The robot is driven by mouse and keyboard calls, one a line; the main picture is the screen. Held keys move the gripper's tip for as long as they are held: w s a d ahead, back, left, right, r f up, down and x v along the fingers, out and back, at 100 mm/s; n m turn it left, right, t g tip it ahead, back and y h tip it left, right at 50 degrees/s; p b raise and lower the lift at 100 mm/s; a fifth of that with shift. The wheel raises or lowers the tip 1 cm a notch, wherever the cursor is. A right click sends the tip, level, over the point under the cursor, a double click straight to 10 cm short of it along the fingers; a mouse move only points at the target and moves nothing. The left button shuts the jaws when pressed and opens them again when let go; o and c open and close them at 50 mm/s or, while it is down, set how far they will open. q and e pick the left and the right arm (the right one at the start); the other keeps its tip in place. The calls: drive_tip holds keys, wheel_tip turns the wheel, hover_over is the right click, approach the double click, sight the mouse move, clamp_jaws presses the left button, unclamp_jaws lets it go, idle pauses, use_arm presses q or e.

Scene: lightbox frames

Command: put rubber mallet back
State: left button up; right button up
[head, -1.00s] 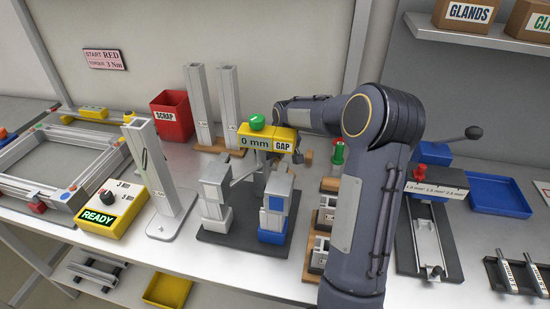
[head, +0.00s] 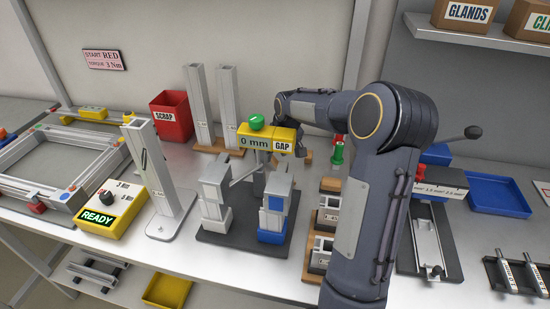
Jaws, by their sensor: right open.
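I cannot make out a rubber mallet for certain. A small tan wooden piece (head: 307,157) shows behind the yellow gap display (head: 267,139), but I cannot tell whether it belongs to the mallet. My right arm rises from the lower right, bends at the elbow and reaches left behind the display. My right gripper (head: 302,148) points down there, open and mostly hidden by the display, and I see nothing held in it. My left gripper is out of view.
A fixture with two grey clamp blocks (head: 214,195) stands in front of the display. Uprights (head: 199,105), a red scrap bin (head: 172,118) and a yellow READY box (head: 113,207) are to the left. A blue tray (head: 499,194) and a slide rail lie right of my arm.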

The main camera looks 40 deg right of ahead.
drive_tip(key=shift+v, duration=2.25)
